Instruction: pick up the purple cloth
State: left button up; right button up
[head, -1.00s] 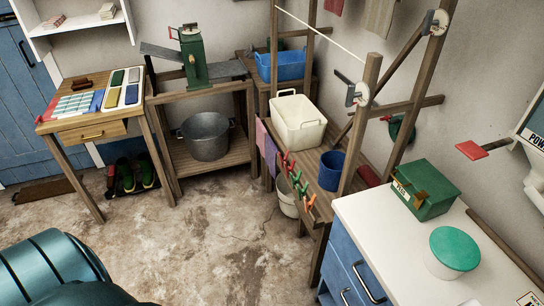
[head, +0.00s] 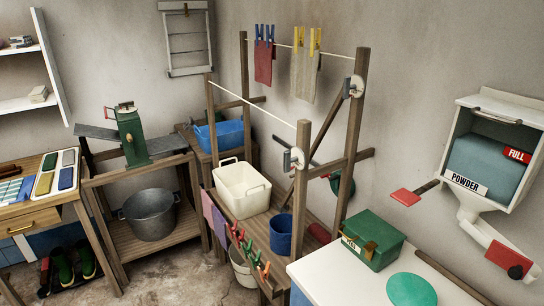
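Neither of my grippers is in view, and nothing is touching the cloths.
A white basin (head: 242,189) and a blue bucket (head: 281,234) stand on the bench (head: 305,254). Several coloured pegs (head: 249,248) line its front edge. Wooden posts (head: 301,190) carry lines above. A white counter (head: 345,288) with a green box (head: 373,240) is at lower right.

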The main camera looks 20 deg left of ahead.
aim_at(219, 222)
jog(key=i+j+z, duration=0.1)
jog(key=j, duration=0.35)
jog(key=i+j, duration=0.25)
jog(key=j, duration=0.25)
jog(key=i+j+z, duration=0.15)
jog(key=j, duration=0.35)
jog(key=i+j+z, duration=0.1)
jog(key=j, duration=0.4)
jog(key=i+j+z, duration=0.1)
jog(key=i+j, duration=0.15)
jog(key=j, duration=0.3)
jog(key=i+j, duration=0.1)
jog(key=j, duration=0.4)
jog(key=i+j+z, duration=0.15)
jog(key=j, duration=0.4)
